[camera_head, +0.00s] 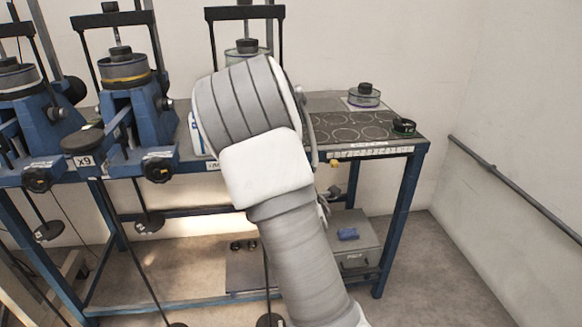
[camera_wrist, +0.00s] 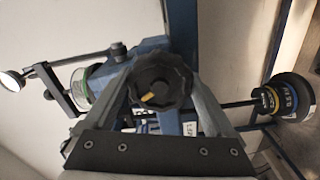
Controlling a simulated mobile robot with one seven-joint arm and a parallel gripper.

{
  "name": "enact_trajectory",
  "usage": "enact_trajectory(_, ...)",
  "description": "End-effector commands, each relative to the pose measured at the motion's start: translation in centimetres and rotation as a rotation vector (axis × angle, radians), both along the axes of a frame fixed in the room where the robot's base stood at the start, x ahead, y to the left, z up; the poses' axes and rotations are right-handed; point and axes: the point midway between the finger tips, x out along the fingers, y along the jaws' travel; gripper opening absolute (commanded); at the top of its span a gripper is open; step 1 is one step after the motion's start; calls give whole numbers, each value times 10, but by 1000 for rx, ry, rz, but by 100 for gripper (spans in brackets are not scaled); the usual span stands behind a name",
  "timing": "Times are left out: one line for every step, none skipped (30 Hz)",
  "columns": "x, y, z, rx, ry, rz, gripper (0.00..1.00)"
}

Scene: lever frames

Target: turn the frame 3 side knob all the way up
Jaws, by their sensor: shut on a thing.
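In the wrist view a black lobed knob (camera_wrist: 162,72) with a yellow mark sits on the side of a blue frame (camera_wrist: 152,45). My gripper (camera_wrist: 160,92) is shut on this knob, one finger on each side. In the head view my arm covers most of this frame; its black crossbar (camera_head: 245,12) and the grey top of its cell (camera_head: 246,46) show above my arm. My gripper and the held knob are hidden there behind my arm. The frame's number cannot be read.
Two more blue frames, one in the middle left (camera_head: 128,97) and one at the far left (camera_head: 35,122), stand on the bench. Black weights (camera_wrist: 288,98) hang on a rod near the held knob. The bench's right part (camera_head: 330,105) holds a round cell (camera_head: 364,97).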

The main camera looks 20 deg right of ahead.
Motion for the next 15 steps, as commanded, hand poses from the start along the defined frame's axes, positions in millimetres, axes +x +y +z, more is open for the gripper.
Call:
enact_trajectory(2,-2,-1,59,-31,-2,0)
enact_trajectory(2,-2,0,94,-43,0,0)
enact_trajectory(2,-2,0,137,-54,-1,0)
enact_trajectory(2,-1,3,141,-52,0,93)
enact_trajectory(2,-1,4,136,-50,0,99)
enact_trajectory(2,-1,4,134,-48,-1,100)
enact_trajectory(2,-1,4,134,-47,0,100)
enact_trajectory(2,-1,3,133,-46,0,100)
enact_trajectory(2,-1,3,133,-46,0,100)
enact_trajectory(2,-1,3,133,-45,0,100)
enact_trajectory(2,-1,3,133,-45,0,100)
enact_trajectory(1,0,3,132,-44,1,100)
enact_trajectory(0,0,2,132,-44,1,100)
enact_trajectory(-2,1,2,132,-44,1,100)
enact_trajectory(-6,2,2,132,-44,1,100)
